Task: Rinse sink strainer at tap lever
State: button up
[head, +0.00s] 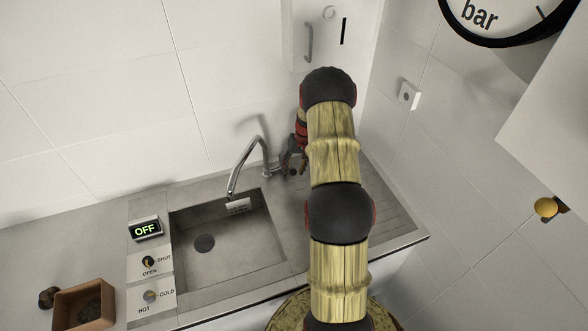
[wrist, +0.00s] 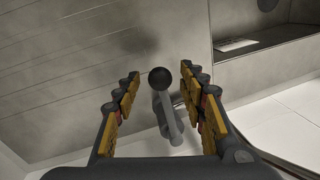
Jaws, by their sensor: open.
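The grey tap (head: 248,166) arches over the sink (head: 262,262) at its back edge. In the wrist view, the tap lever, a grey rod with a dark ball end (wrist: 160,78), stands between the fingers of my gripper (wrist: 160,88). The fingers are open, with a gap on both sides of the ball. In the head view my gripper (head: 292,160) is just right of the tap, partly hidden by my arm. A dark round disc (head: 204,243) lies on the sink floor; I cannot tell whether it is the strainer or the drain.
A panel left of the sink carries an OFF display (head: 145,230) and two knobs, SHUT/OPEN (head: 149,262) and HOT/COLD (head: 150,296). A white wall box (head: 302,40) hangs above. The ribbed drainboard (head: 383,210) is clear.

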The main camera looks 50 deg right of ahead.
jog(key=c, duration=0.3)
jog(key=c, duration=0.8)
dwell(0.3)
